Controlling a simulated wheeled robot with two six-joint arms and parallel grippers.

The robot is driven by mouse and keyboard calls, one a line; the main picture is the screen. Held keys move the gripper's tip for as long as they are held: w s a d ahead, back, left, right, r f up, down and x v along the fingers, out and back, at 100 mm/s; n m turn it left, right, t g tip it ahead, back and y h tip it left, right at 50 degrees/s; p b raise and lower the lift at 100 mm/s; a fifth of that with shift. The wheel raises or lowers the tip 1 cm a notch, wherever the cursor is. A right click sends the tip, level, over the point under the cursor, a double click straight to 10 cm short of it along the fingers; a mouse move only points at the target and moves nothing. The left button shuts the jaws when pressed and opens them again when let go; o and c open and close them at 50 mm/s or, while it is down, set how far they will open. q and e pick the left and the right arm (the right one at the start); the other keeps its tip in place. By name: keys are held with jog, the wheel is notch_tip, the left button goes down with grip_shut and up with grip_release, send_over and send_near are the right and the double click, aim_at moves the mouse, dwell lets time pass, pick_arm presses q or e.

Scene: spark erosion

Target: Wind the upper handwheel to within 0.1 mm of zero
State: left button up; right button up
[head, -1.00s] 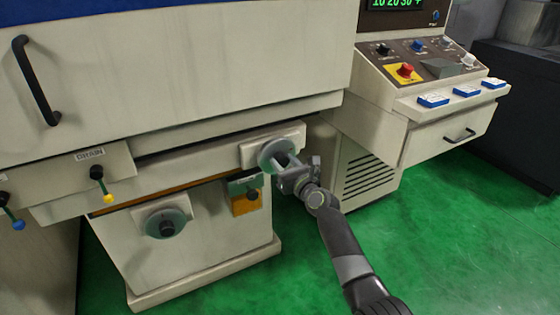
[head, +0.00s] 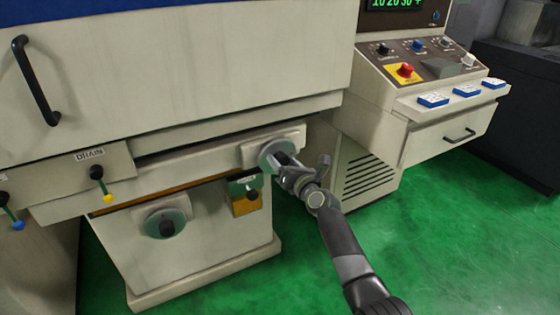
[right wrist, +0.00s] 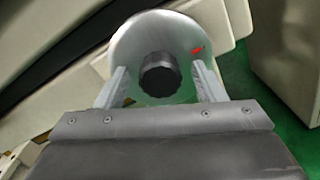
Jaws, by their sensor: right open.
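The upper handwheel (head: 270,151) is a grey disc on a cream block at the right end of the machine's front rail. In the right wrist view the handwheel (right wrist: 138,33) fills the upper middle, with a dark round knob (right wrist: 160,75) at its centre and a red mark near its right edge. My right gripper (head: 287,164) is at the wheel's face. Its fingers stand open on both sides of the knob, with a gap on each side. I cannot read any scale on the wheel. The display (head: 396,3) at the top shows green digits, cut by the frame edge. My left gripper is out of view.
A lower handwheel (head: 180,218) sits on the cream base. A small green-and-orange plate (head: 243,186) with a dark knob is just below the upper wheel. Drain levers (head: 98,174) are at left. The control panel (head: 425,63) is at right. Green floor lies open in front.

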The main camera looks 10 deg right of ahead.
jog(key=shift+s+d+r+p, duration=0.1)
jog(key=shift+s+d+p, duration=0.1)
jog(key=shift+s+p, duration=0.3)
jog(key=shift+p+v, duration=0.9)
jog(key=shift+v, duration=0.45)
jog(key=p, duration=0.5)
send_near(284, 162)
jog(key=shift+v, duration=3.95)
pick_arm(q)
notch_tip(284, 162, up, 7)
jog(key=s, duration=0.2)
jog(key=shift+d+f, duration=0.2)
